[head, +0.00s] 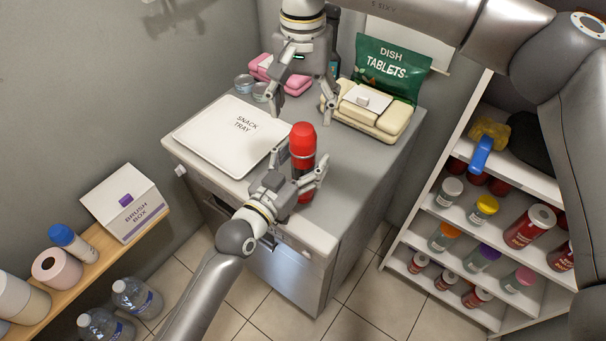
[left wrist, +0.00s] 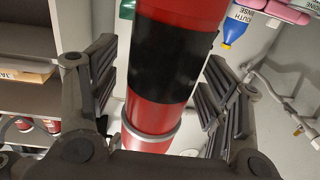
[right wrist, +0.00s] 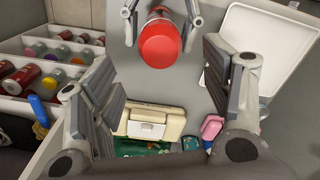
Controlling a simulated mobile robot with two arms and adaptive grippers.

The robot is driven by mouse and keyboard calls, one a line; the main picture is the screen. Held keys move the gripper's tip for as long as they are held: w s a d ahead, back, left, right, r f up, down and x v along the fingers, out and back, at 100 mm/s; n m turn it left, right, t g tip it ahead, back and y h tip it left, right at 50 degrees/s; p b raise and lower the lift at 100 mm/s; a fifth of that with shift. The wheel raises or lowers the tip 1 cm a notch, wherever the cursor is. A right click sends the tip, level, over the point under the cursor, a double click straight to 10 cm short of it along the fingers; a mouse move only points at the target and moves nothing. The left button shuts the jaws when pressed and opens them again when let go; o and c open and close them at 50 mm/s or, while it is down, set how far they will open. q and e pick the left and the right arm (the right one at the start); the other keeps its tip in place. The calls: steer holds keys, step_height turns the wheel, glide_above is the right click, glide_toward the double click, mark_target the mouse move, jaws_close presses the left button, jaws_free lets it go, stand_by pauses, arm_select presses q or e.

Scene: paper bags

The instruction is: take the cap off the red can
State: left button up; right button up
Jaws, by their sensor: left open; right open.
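The red can (head: 303,150) stands upright near the front of the grey counter, with a rounded red cap (head: 303,132) on top and a black band around its body. My left gripper (head: 298,172) is open around the can's lower body; in the left wrist view the can (left wrist: 172,60) stands between its spread fingers. My right gripper (head: 302,103) is open and empty above the counter, behind the can. In the right wrist view the cap (right wrist: 160,44) shows beyond the open fingers. The can's far side is hidden.
A white snack tray (head: 216,142) lies left of the can. Behind stand a cream container (head: 385,122), a green dish tablets bag (head: 388,66) and pink packs (head: 272,72). A shelf with jars and cans (head: 484,205) is at right; a brush box (head: 122,205) is at left.

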arm_select(q)
steer(key=c, duration=1.4)
steer(key=shift+c, duration=0.9)
arm_select(e)
steer(key=shift+o, duration=1)
steer(key=shift+a+f+m+y, duration=0.15)
steer(key=shift+a+m+y, duration=0.15)
steer(key=shift+a+y, duration=0.1)
steer(key=w+a+r+m+y, duration=0.1)
steer(key=a+r+m+y, duration=0.2)
steer(key=a+m+y, duration=0.95)
steer(key=s+a+f+t+y, duration=0.2)
steer(key=s+a+f+y, duration=0.1)
steer(key=s+y, duration=0.15)
steer(key=m+t+h, duration=1.5)
steer(key=m, duration=0.3)
glide_toward(305, 143)
steer(key=w, duration=0.1)
steer(key=shift+m, duration=0.25)
steer(key=w, duration=0.4)
steer(key=w+a, duration=0.1)
steer(key=w, duration=0.3)
steer(key=w+a+f, duration=0.1)
steer(key=w, duration=0.2)
steer(key=shift+w, duration=0.4)
